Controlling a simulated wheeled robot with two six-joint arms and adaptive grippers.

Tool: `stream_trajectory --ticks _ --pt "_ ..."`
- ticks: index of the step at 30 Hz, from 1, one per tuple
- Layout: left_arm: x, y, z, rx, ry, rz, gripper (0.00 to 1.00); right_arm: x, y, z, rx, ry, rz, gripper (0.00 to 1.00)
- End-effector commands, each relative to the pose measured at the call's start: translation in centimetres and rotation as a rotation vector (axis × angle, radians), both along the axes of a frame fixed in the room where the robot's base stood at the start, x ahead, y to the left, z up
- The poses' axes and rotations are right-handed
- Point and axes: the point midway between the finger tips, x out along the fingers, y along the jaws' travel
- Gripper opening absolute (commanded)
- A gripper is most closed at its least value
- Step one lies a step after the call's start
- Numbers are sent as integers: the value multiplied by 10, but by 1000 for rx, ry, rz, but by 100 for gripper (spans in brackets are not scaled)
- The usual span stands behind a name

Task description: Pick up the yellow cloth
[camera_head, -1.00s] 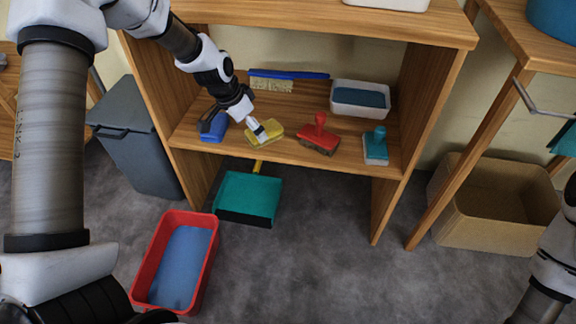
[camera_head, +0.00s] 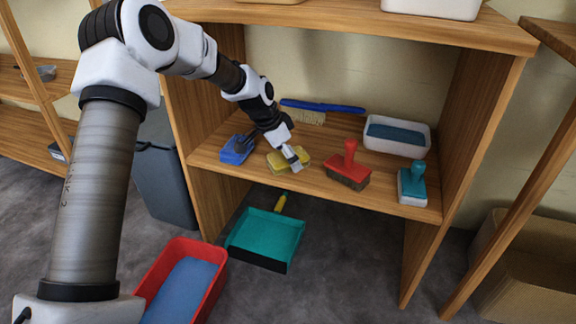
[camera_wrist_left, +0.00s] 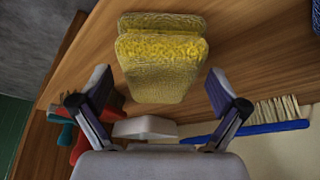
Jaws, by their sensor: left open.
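The yellow cloth (camera_head: 275,161) lies folded on the middle shelf board, partly hidden by my left gripper in the head view. In the left wrist view the cloth (camera_wrist_left: 160,65) shows as a thick folded pad with a fuzzy edge. My left gripper (camera_head: 297,161) is just over the cloth's right part in the head view. In the left wrist view its two fingers (camera_wrist_left: 160,82) are spread apart, one on each side of the cloth, with nothing gripped. I cannot tell whether they touch it. My right gripper is not in view.
A blue item (camera_head: 237,149) lies left of the cloth, a red-handled brush (camera_head: 349,166) and a teal-handled brush (camera_head: 412,184) right. Behind are a blue long brush (camera_head: 322,107) and a white tub (camera_head: 427,149). Shelf sides and the top board (camera_head: 380,27) enclose the space.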

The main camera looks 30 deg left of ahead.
Motion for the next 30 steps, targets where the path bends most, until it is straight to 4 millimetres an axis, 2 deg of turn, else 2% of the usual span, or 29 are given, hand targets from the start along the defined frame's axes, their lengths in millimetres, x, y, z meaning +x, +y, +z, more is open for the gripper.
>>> stream_trajectory --ticks 23,24,29,30 --pt "-1 0 -5 -1 2 1 98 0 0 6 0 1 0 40" --pt "-1 0 -5 -1 2 1 91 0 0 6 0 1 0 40" --pt "-1 0 -5 -1 2 1 34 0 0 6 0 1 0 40" --pt "-1 0 -5 -1 2 1 34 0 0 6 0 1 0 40"
